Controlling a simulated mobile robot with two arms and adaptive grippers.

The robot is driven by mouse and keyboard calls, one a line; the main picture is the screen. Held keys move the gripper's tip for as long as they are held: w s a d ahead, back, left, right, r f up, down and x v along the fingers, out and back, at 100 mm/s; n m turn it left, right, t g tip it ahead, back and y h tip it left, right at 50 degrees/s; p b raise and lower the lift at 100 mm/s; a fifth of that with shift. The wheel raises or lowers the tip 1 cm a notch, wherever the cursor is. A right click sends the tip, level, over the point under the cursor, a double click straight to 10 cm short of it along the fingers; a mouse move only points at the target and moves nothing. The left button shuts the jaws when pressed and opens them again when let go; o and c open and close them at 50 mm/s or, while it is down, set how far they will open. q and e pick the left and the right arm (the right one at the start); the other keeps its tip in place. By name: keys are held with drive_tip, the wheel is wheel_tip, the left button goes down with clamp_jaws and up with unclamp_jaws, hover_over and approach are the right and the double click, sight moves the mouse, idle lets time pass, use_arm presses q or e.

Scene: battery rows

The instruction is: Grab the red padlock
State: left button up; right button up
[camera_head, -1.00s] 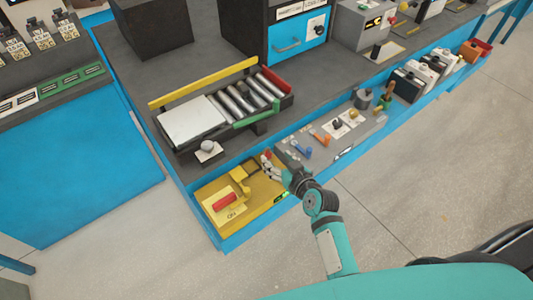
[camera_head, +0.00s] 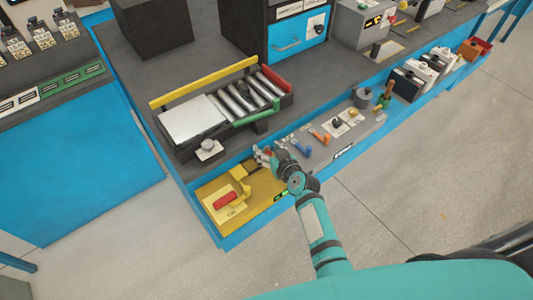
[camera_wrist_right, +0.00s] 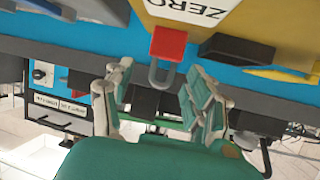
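The red padlock (camera_wrist_right: 168,44) shows in the right wrist view, with its grey shackle pointing down toward my gripper. It is by the front of a yellow box (camera_wrist_right: 235,15) marked "ZERO". My right gripper (camera_wrist_right: 158,76) is open, its two fingers apart on either side of the shackle's line, with the padlock body just beyond the fingertips. In the head view my right gripper (camera_head: 263,155) is over the back right of the yellow box (camera_head: 260,202), and I cannot make out the padlock clearly there. My left gripper is not in view.
The yellow box carries a red handle (camera_head: 225,201). A grey panel with blue and orange levers (camera_head: 345,135) adjoins it on the right. A roller conveyor with a white plate (camera_head: 193,120) stands behind. A blue edge (camera_head: 240,235) runs along the bench front.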

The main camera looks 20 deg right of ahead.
clamp_jaws()
idle(0.4)
